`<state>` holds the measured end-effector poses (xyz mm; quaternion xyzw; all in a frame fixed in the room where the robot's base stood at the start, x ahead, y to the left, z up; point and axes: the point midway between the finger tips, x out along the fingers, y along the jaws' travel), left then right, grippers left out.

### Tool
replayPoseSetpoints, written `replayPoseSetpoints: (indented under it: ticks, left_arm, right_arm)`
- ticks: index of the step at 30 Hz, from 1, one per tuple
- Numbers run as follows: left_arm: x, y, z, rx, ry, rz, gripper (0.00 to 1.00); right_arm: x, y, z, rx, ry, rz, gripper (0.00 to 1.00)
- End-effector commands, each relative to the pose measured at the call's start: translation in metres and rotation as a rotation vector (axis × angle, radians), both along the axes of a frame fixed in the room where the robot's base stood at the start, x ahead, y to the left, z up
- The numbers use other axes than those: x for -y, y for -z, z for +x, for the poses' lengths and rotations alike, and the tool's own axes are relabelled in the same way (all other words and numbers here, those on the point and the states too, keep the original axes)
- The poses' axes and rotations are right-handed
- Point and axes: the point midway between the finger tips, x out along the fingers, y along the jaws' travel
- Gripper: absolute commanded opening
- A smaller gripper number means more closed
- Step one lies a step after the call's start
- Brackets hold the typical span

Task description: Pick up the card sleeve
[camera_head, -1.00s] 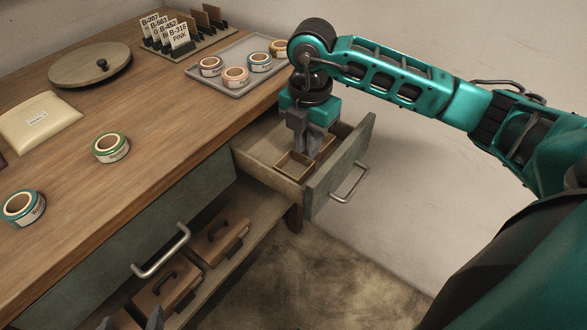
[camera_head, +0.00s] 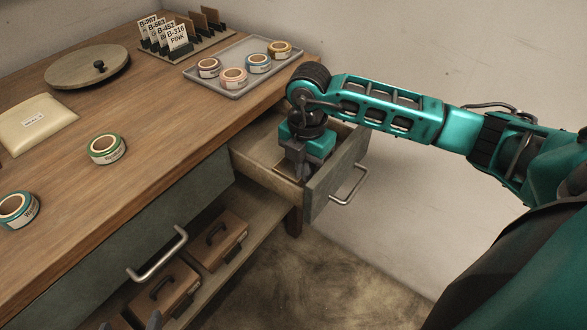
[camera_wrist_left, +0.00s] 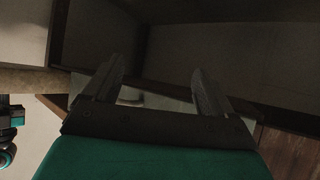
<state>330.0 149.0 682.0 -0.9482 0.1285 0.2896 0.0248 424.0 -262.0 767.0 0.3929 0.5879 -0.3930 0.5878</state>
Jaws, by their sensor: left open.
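No item is clearly recognisable as the card sleeve. A flat cream pouch (camera_head: 58,122) with a small white label lies at the left of the wooden tabletop in the head view. My right gripper (camera_head: 298,176) points down inside the open drawer (camera_head: 262,148); its fingertips and what lies beneath them are hidden, so I cannot tell its opening.
Tape rolls (camera_head: 106,148) stand on the tabletop, several of them on a grey tray (camera_head: 204,81). Brown handled boxes (camera_head: 217,240) sit on the lower shelf. The drawer front (camera_head: 336,175) stands out.

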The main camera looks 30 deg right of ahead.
Motion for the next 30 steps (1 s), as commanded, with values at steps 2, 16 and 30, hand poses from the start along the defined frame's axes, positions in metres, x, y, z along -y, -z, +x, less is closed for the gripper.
replayPoseSetpoints:
  ticks: [2,16,30]
  left_arm:
    - [0.0,0.0,0.0,-0.001,0.001,0.001,0.85]
    - [0.0,0.001,0.0,-0.001,0.0,0.0,0.85]
    - [0.002,-0.013,0.001,0.002,-0.007,-0.008,0.85]
  right_arm:
    - [0.0,0.0,0.0,0.0,0.0,0.0,0.0]
    - [0.0,-0.001,0.0,0.001,0.0,0.0,0.0]
    - [0.0,-0.065,0.001,0.005,0.0,0.0,0.0]
